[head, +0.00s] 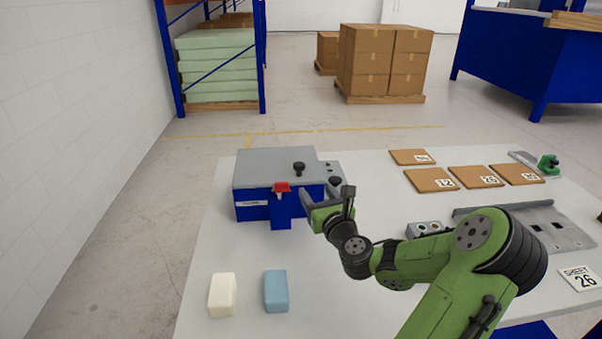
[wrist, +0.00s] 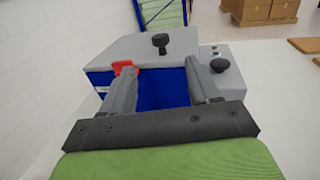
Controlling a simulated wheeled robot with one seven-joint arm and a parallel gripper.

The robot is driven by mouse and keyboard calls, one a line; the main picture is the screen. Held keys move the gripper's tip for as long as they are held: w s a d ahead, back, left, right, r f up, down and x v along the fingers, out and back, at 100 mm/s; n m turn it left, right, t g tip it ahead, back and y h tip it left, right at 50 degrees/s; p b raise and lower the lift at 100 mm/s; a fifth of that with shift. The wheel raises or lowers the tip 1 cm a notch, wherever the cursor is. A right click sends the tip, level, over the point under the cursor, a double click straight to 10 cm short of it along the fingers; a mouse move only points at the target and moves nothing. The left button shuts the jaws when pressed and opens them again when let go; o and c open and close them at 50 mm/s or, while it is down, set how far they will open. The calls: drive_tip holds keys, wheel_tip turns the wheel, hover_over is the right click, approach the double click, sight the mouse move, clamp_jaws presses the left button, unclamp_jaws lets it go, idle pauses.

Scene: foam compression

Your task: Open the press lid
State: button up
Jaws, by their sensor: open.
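The press (head: 252,203) is a blue box with a grey lid (head: 262,165) on the white table's far left part. The lid lies flat, closed over the body, with a black knob (head: 298,168) on top; lid and knob also show in the wrist view (wrist: 160,42). A red latch (head: 282,187) sits at the lid's front edge, above a blue front piece (head: 281,212). My gripper (wrist: 165,90) is open and empty at the press's front right. In the wrist view the red latch (wrist: 123,67) shows just beyond the left finger. I cannot tell whether the fingers touch the press.
A side unit (head: 329,171) with another black knob adjoins the press on the right. A white block (head: 222,294) and a light blue block (head: 276,290) lie in front. Brown sheets (head: 475,177) and a grey metal fixture (head: 540,225) lie right.

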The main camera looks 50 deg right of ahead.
sight(301, 168)
drive_tip(key=x, duration=1.2)
drive_tip(key=shift+b, duration=0.3)
clamp_jaws()
